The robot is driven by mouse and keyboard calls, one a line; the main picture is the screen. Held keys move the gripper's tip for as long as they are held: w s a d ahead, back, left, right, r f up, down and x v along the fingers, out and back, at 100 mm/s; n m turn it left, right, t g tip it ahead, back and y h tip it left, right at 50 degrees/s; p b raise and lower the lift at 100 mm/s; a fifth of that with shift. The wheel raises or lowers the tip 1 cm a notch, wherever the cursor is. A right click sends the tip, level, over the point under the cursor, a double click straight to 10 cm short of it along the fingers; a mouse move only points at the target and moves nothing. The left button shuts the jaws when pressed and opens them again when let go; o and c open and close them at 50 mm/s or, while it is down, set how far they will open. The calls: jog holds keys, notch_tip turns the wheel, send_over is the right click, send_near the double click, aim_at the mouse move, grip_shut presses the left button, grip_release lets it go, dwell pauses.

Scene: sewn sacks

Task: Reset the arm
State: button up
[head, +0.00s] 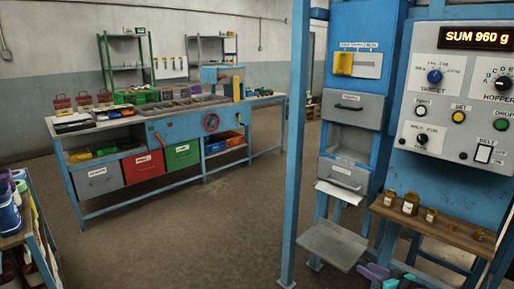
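My arm and gripper do not clearly show in the head view. The task names no other object. Purple and teal pieces (378,272) show at the bottom edge, cut off by the frame, and I cannot tell what they are.
A control panel (455,95) at right reads "SUM 960 g". Small brown weights stand on a wooden shelf (450,232) below it. A blue machine (352,18) with a grey tray (333,244) stands beside a blue post (297,150). A blue workbench (185,135) is behind open floor (200,235).

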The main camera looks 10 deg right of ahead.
jog(key=w+a+f+n+g+y, duration=0.1)
jog(key=a+f, duration=0.2)
jog(key=a, duration=0.2)
jog(key=w+a+f+g+y, duration=0.1)
jog(key=a+f, duration=0.2)
jog(key=a, duration=0.3)
jog(key=s+a+f+n+g+y, duration=0.1)
jog(key=s+a+f+g, duration=0.25)
jog(key=a+f, duration=0.4)
jog(key=s+a+f+n+g+y+p, duration=0.15)
jog(key=s+a+f, duration=0.25)
jog(key=a, duration=0.6)
jog(key=s+a+f+n+g, duration=0.1)
jog(key=s+a+f+g, duration=0.2)
jog(key=a+f, duration=0.45)
jog(key=s+a+f+g+h, duration=0.2)
jog(key=s+a+f+g, duration=0.15)
jog(key=s, duration=0.55)
jog(key=s+a+f+g+h, duration=0.1)
jog(key=s+a+f+g, duration=0.25)
jog(key=s, duration=0.55)
jog(key=s+d+f+m+g+h, duration=0.1)
jog(key=s+d+m+g+h, duration=0.1)
jog(key=s+d+m+h, duration=0.3)
jog(key=shift+s+d+f, duration=0.3)
jog(key=shift+s+d, duration=1.1)
jog(key=shift+m, duration=0.25)
